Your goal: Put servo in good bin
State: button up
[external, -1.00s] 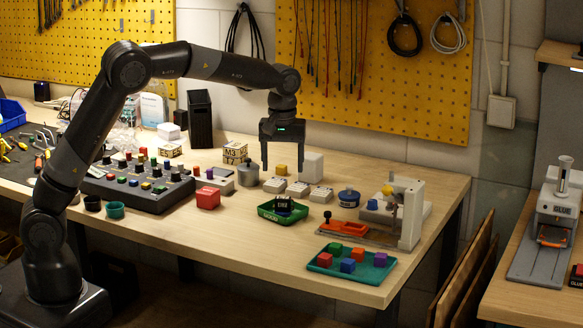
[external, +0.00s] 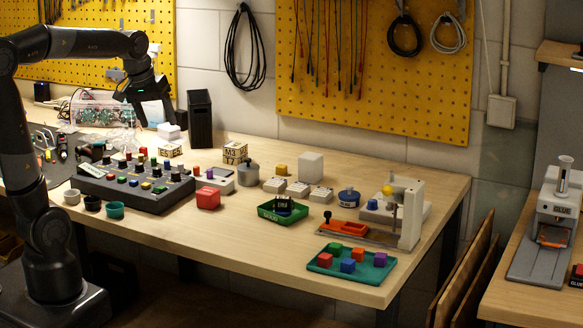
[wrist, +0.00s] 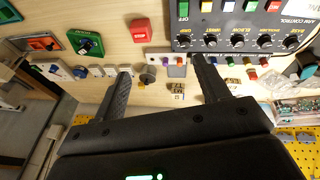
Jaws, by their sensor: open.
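A small dark servo (external: 283,203) lies in the green bin (external: 266,213) near the middle of the bench. The bin (wrist: 72,34) and the dark servo (wrist: 88,46) also show at the upper left of the wrist view. Whether the servo lies flat is too small to tell. My gripper (external: 153,118) is up at the left, above the back of the bench and well away from the bin. In the wrist view my gripper (wrist: 162,72) has its two fingers wide apart with nothing between them.
A control panel (external: 150,200) with coloured buttons and a black holder (external: 200,118) stand near my gripper. A red block (external: 208,198) sits between panel and bin. A teal tray (external: 380,270) with coloured cubes and a white press (external: 412,215) stand to the right. The front middle is clear.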

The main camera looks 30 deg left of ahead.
jog(key=s+a+f+m+t, duration=0.1)
jog(key=s+a+f, duration=0.1)
jog(key=s+a, duration=0.2)
jog(key=s+a+f+t+y, duration=0.1)
jog(key=s+a, duration=0.3)
jog(key=s, duration=0.5)
jog(key=shift+a+f+m+y, duration=0.2)
jog(key=shift+f+m+y, duration=0.15)
jog(key=shift+f, duration=0.35)
jog(key=shift+s, duration=0.1)
